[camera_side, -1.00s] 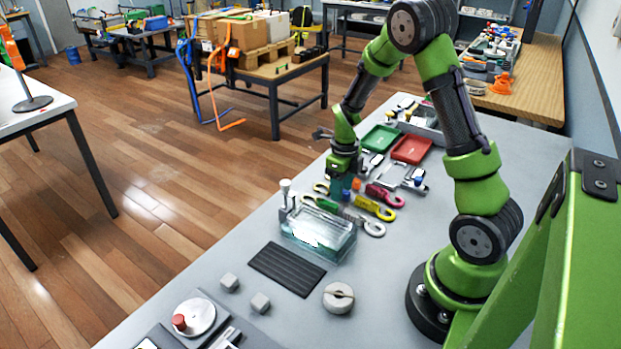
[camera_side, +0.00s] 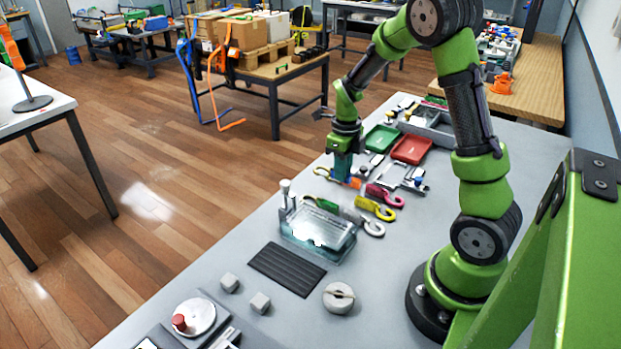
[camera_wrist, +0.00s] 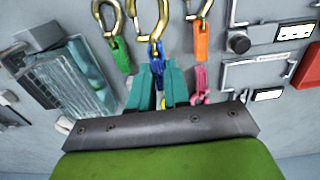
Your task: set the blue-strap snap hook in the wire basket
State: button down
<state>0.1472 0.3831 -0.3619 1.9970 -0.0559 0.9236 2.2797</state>
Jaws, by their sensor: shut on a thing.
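My gripper (camera_side: 342,178) is above the row of snap hooks in the side view. In the wrist view, its teal fingers (camera_wrist: 157,92) are shut on the blue strap of a gold snap hook (camera_wrist: 151,20), whose hook end points away from me. This hook looks larger than its neighbours there, so it seems raised. A clear, teal-tinted box with lines across it (camera_wrist: 72,75) lies left of the fingers; it also shows in the side view (camera_side: 318,232). It is the only basket-like thing I see; I cannot tell if it is wire.
Green-strap (camera_wrist: 121,55), orange-strap (camera_wrist: 201,42) and pink-strap (camera_wrist: 200,85) hooks are close on both sides. A green tray (camera_side: 381,138) and a red tray (camera_side: 411,149) stand behind. A black ribbed mat (camera_side: 287,269) lies in front of the box.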

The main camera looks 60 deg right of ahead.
notch_tip(320, 180, up, 10)
jog(key=a+n, duration=0.8)
jog(key=n, duration=1)
jog(key=a+n, duration=0.8)
jog(key=n, duration=1)
jog(key=f, duration=0.4)
jog(key=shift+d+f, duration=0.25)
jog(key=shift+f, duration=2.55)
jog(key=shift+w+f, duration=0.1)
jog(key=shift+f, duration=0.1)
jog(key=c, duration=1)
grip_release()
jog(key=shift+o, duration=0.4)
